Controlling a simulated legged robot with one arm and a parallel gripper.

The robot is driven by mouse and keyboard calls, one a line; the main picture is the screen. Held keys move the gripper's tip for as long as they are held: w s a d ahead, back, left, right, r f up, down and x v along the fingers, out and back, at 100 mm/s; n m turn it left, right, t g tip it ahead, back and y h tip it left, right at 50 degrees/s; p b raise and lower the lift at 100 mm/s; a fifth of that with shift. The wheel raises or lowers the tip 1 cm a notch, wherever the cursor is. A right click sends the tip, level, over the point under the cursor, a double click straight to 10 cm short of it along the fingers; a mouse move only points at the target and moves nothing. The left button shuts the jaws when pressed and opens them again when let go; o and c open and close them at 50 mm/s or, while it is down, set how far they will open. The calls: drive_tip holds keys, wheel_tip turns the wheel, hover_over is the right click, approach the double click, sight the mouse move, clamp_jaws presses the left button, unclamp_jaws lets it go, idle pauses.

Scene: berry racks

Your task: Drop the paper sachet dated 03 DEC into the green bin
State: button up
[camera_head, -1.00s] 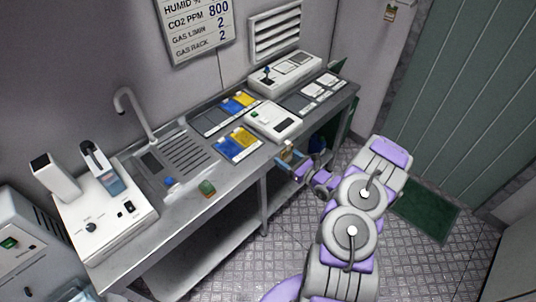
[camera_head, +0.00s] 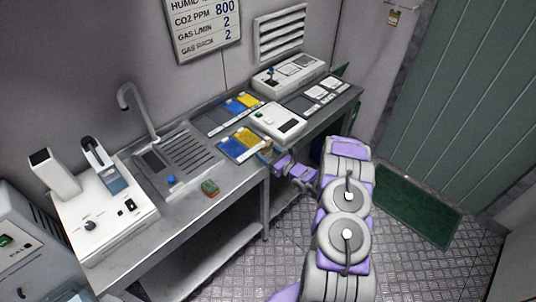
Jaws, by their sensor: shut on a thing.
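My gripper (camera_head: 268,155) is at the front edge of the bench, beside the blue and yellow tray. It is shut on a small tan item, probably a paper sachet (camera_head: 267,148); it is tiny here and no date is readable. My arm reaches up from the lower right and hides part of the bench front. A green edge, perhaps of the green bin (camera_head: 353,107), shows past the right end of the bench, mostly hidden.
The bench holds a white device (camera_head: 277,122), a blue and yellow tray (camera_head: 240,146), a sink (camera_head: 160,160), a green block (camera_head: 210,187) and a white machine (camera_head: 105,200). A dark bluish thing (camera_head: 318,146) stands beneath the bench. A green mat (camera_head: 415,205) lies on the floor.

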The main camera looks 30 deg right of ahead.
drive_tip(key=shift+d, duration=0.6)
drive_tip(key=o, duration=0.6)
drive_tip(key=shift+d+f, duration=0.1)
drive_tip(key=shift+d, duration=0.2)
drive_tip(key=shift+o, duration=0.7)
drive_tip(key=shift+a, duration=0.1)
drive_tip(key=shift+o, duration=0.3)
drive_tip(key=shift+a, duration=0.5)
